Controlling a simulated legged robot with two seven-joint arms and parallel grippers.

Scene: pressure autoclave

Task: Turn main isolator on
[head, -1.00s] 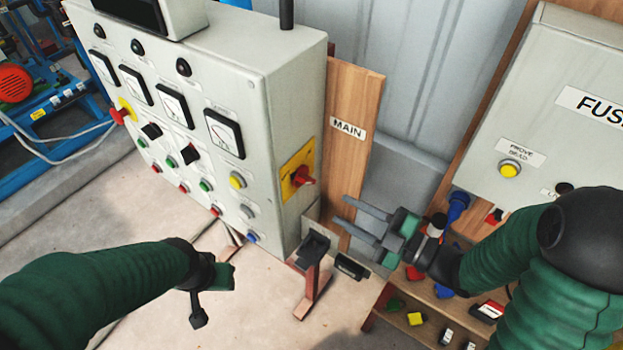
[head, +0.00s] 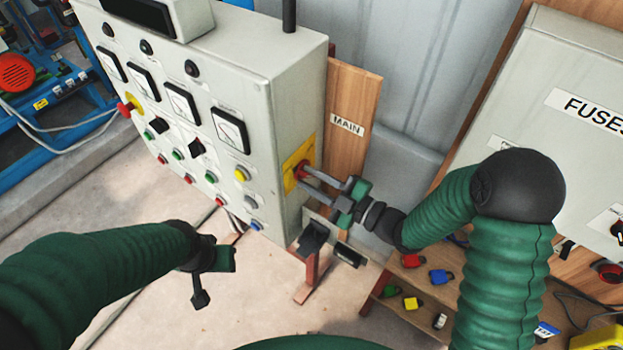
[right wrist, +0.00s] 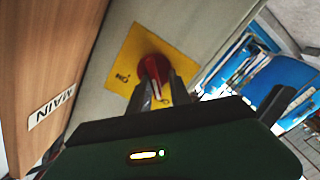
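The main isolator is a red rotary handle (head: 302,170) on a yellow plate (head: 291,176) on the right side of the grey control cabinet (head: 290,110). In the right wrist view the red handle (right wrist: 153,72) sits on its yellow plate (right wrist: 124,60), with "ON" lettering beside it. My right gripper (head: 309,179) is at the handle, its fingers apart on either side of it; whether they touch it is unclear. Its fingers also show in the right wrist view (right wrist: 160,82).
A wooden board with a "MAIN" label (head: 347,125) stands behind the isolator. A fuse box (head: 540,120) is at the right. A wooden shelf (head: 400,318) with coloured padlocks stands below my right arm. A small dark bracket (head: 313,238) is below the isolator.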

